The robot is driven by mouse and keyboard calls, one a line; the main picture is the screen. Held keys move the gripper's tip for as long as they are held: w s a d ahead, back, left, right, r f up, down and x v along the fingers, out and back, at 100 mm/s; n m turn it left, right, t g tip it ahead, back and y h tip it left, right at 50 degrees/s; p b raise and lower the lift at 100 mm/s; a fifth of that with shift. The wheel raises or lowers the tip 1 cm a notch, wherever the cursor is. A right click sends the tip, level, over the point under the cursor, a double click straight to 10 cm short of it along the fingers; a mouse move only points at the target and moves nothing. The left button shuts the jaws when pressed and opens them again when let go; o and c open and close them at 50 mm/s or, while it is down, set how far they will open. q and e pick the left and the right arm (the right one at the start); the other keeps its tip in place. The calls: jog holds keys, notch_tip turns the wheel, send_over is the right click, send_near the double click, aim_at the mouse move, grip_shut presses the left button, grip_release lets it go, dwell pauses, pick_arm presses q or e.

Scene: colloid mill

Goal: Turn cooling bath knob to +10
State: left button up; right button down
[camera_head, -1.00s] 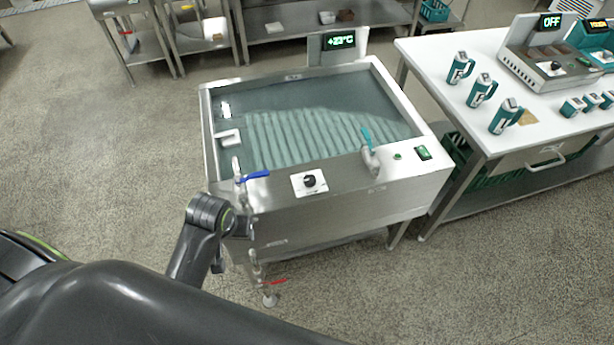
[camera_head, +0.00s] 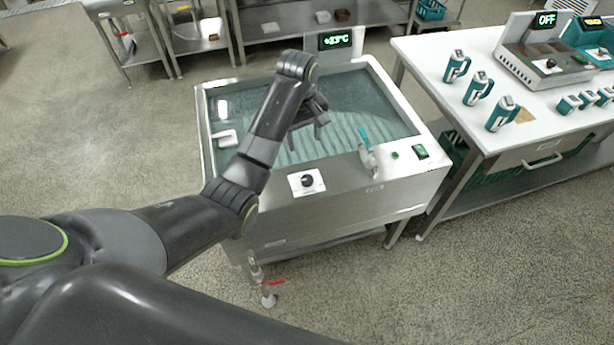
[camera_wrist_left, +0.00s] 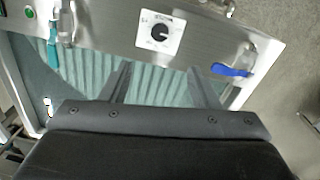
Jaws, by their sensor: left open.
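The cooling bath (camera_head: 345,202) is a steel tank of water with a ribbed bottom. Its black knob (camera_head: 307,181) sits on a white square plate on the front ledge. The knob also shows in the left wrist view (camera_wrist_left: 159,32), beyond the fingertips. The bath's display (camera_head: 337,40) at the back reads about +23°C. My left gripper (camera_head: 318,132) is over the water, behind the knob and apart from it. In the left wrist view its two fingers (camera_wrist_left: 158,72) are spread with nothing between them. My right gripper is not in view.
A valve with a teal lever (camera_head: 366,140) and a green switch (camera_head: 420,151) are on the ledge right of the knob. A blue-handled valve (camera_wrist_left: 229,70) is on the other side. A white table (camera_head: 435,70) with teal-and-white devices stands to the right.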

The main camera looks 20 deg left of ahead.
aim_at(307, 180)
pick_arm(q)
jog(key=f, duration=0.5)
jog(key=f+b, duration=0.1)
jog(key=f, duration=1.1)
jog(key=shift+w+d, duration=0.3)
jog(key=c, duration=1)
